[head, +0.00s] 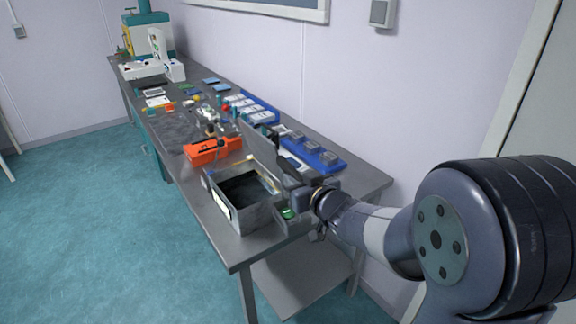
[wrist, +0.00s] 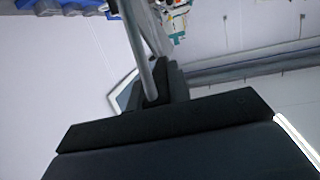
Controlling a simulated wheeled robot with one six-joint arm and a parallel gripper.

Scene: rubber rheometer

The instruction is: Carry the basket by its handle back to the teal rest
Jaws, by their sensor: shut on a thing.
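My gripper (head: 284,166) is above the right rear side of an open grey metal bath, at the near end of the bench. In the wrist view my gripper (wrist: 158,82) is shut on a grey metal rod, which I take as the basket's handle (wrist: 137,45). The rod runs up and out of the picture's top edge. The basket's body cannot be made out in either view. I cannot pick out the teal rest with certainty.
The grey bath (head: 262,215) has a dark inside and a raised grey lid (head: 257,146). An orange box (head: 213,151) stands just beyond it. Blue trays (head: 322,158) line the wall side. A teal and white machine (head: 150,45) stands at the far end.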

